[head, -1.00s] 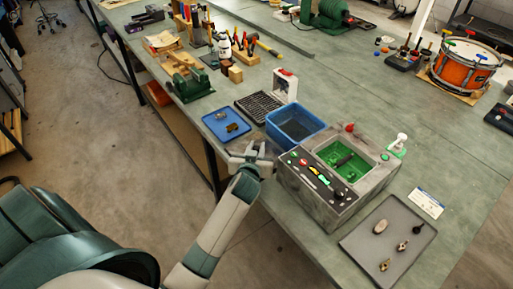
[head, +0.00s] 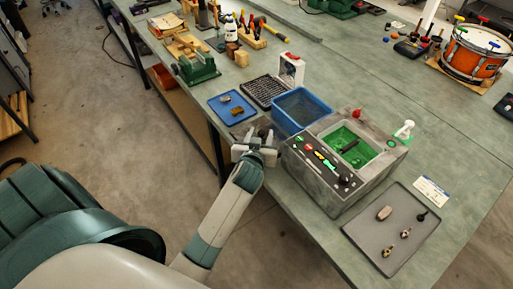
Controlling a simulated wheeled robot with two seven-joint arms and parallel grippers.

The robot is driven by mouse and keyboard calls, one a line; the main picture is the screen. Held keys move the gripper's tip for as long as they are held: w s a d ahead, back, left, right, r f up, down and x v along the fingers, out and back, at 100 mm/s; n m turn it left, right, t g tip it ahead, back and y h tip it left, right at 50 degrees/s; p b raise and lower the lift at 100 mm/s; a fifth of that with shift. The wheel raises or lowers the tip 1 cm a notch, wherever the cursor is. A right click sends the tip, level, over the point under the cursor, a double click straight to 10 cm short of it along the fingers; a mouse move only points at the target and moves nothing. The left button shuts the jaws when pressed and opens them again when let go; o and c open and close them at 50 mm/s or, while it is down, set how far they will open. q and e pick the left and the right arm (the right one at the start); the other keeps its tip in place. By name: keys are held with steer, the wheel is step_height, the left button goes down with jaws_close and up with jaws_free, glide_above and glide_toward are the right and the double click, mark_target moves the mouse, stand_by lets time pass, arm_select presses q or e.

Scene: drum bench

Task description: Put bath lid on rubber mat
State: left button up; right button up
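The grey bath (head: 325,185) stands near the bench's front edge. Its top shows a green recess (head: 338,139) with a black bar-shaped piece (head: 350,146) across it; I cannot tell whether this is the lid with its handle. A flat grey mat (head: 365,235), probably the rubber mat, lies right of the bath with several small parts on it. My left gripper (head: 256,150) is at the bench's front edge, left of the bath and in front of the blue bin. Its fingers look spread and hold nothing I can make out. My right gripper is out of view.
A blue bin (head: 302,111) stands against the bath's left side. A black grid tray (head: 264,92) and a blue tray (head: 224,112) with small parts lie farther left. A spray bottle (head: 404,131) stands behind the bath.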

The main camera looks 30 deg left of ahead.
arm_select(q)
steer(key=b+v, duration=0.1)
steer(key=v, duration=0.8)
steer(key=shift+s+d+r, duration=0.1)
steer(key=shift+s+d, duration=0.05)
